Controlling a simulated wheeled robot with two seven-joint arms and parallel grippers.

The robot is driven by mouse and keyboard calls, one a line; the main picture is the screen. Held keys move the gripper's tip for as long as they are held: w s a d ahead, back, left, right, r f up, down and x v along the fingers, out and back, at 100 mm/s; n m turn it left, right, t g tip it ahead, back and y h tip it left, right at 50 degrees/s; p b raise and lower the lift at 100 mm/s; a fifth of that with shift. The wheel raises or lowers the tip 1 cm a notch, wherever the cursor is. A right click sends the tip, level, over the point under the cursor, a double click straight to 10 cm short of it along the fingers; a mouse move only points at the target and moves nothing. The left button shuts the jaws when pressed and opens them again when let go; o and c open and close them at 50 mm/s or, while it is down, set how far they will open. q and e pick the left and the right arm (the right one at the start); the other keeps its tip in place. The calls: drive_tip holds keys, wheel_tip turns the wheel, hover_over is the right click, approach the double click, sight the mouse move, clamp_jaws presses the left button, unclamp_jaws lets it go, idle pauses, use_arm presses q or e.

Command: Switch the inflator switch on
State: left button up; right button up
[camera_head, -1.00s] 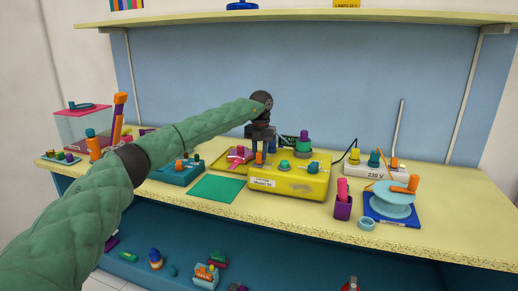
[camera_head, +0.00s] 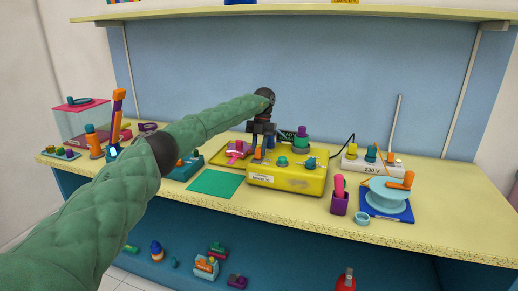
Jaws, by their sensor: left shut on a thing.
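The inflator is a yellow box (camera_head: 288,179) with a label on its front, standing on the workbench. Its top carries an orange switch (camera_head: 258,154) at the left, a teal knob (camera_head: 282,161) in the middle and a blue-and-orange fitting (camera_head: 309,163) at the right. A green and purple nozzle part (camera_head: 301,138) stands at its back. My left gripper (camera_head: 261,151) points down over the box's left end and is shut on the orange switch. The dark fingers partly hide the switch, and its exact tilt is unclear. My right gripper is not in view.
A white power strip (camera_head: 370,164) stands right of the inflator. A bare green mat (camera_head: 214,183) lies to the left. The bench front right is mostly clear.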

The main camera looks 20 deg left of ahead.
use_arm(q)
drive_tip(key=shift+r, duration=0.1)
drive_tip(key=o, duration=1)
drive_tip(key=shift+b+v, duration=0.85)
drive_tip(key=shift+v, duration=2.95)
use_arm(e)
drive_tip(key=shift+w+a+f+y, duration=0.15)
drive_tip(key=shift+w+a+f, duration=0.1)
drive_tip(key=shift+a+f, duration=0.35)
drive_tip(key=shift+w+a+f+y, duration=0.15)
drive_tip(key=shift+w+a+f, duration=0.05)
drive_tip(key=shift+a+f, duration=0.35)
use_arm(q)
drive_tip(key=shift+w, duration=0.15)
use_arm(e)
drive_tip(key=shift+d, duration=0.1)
